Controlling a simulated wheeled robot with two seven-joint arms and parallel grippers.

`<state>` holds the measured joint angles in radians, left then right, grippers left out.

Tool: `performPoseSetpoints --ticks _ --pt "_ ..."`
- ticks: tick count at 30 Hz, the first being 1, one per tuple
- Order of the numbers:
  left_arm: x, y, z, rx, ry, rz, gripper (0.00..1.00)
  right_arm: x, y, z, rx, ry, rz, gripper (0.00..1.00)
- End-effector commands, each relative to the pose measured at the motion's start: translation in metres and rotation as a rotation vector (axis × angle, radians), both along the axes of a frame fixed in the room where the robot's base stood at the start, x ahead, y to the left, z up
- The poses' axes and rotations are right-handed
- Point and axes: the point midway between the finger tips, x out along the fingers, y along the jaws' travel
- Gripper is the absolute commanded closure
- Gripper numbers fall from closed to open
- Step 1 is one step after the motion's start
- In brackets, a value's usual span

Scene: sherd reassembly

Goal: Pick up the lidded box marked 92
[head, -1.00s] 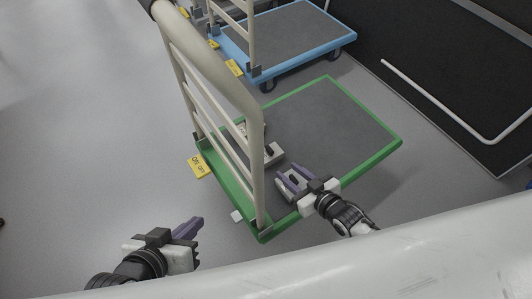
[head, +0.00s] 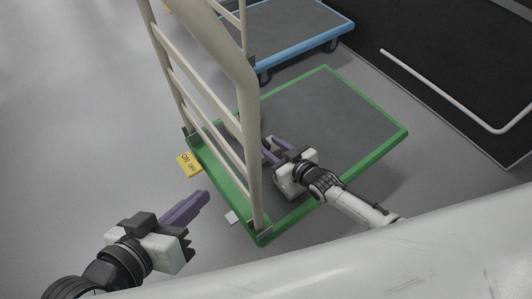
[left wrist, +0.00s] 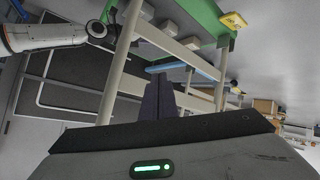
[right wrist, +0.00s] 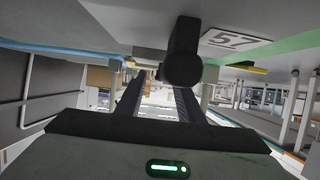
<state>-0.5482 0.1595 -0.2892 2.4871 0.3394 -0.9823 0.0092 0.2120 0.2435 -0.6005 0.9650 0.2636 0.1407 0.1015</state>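No marking 92 is readable in any view. A pale box (head: 290,189) sits on the green-edged cart (head: 372,157), partly under my right gripper (head: 276,151). In the right wrist view, a grey box (right wrist: 130,20) with a black knob (right wrist: 183,52) and a label reading 57 is close by; the fingers (right wrist: 155,100) are apart, with no visible grip on the knob. Other pale boxes show on the cart in the left wrist view (left wrist: 188,43), their markings unreadable. My left gripper (head: 190,207) is shut and empty, left of the cart.
The cart's beige rail handle (head: 248,125) stands upright between my grippers. A yellow ON/OFF tag (head: 188,164) sits at its left edge. A blue-edged cart (head: 300,52) stands behind. The cart's far right deck is clear. A white bar (head: 440,88) lies at right.

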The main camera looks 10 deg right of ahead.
Motion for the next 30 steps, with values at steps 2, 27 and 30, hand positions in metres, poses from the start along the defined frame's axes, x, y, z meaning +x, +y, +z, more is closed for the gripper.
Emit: performPoseSetpoints --ticks 2,27,30 --pt "0.000 -0.001 0.001 -0.007 -0.005 0.000 1.00 0.003 0.002 -0.002 0.000 0.000 0.000 0.66" --pt "0.000 0.000 0.007 0.001 -0.004 0.000 1.00 0.003 0.001 0.009 0.000 -0.001 0.001 1.00" --pt "0.000 0.005 0.002 0.037 0.021 0.003 1.00 0.002 0.001 0.026 0.000 -0.001 0.001 1.00"
